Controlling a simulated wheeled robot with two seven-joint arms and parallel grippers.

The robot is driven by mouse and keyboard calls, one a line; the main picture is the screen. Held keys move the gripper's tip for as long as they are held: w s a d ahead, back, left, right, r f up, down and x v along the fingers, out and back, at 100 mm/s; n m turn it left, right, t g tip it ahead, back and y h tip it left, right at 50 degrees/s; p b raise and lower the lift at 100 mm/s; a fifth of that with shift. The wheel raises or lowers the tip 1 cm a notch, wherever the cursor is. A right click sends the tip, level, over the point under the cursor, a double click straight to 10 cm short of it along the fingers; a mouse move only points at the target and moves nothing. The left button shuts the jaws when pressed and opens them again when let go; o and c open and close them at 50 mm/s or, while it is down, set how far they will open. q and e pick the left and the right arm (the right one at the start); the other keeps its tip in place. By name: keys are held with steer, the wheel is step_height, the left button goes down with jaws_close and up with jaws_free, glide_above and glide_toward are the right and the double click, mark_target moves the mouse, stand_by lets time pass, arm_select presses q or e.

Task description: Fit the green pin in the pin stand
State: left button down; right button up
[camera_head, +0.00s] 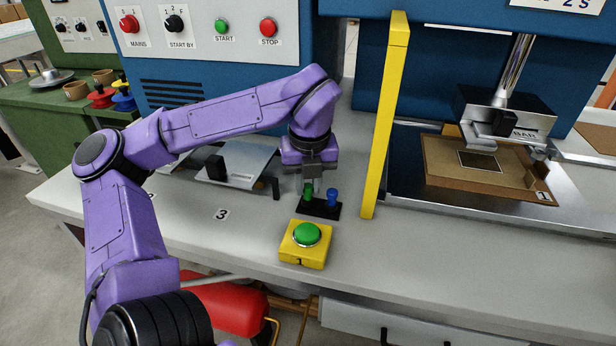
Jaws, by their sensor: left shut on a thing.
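The pin stand (319,211) is a small black block on the bench, behind the yellow button box. The green pin (308,192) is upright at the left side of the stand. A blue pin (332,196) stands at the right side of the stand. My left gripper (313,188) points down over the stand and is shut on the green pin. The fingers partly hide the pin's top. I cannot tell how deep the pin sits in the stand. My right gripper is not in view.
A yellow box with a green button (306,236) stands in front of the stand. A yellow post (385,120) rises just right of it. A tilted grey metal plate (238,163) lies to the left. A brown tray (486,170) sits under the welder head at right.

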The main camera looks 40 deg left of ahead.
arm_select(q)
steer(key=c, duration=0.9)
jaws_free()
step_height(320, 180, up, 10)
steer(key=s+d, duration=0.1)
steer(key=shift+d+r+p, duration=0.15)
steer(key=shift+p, duration=0.15)
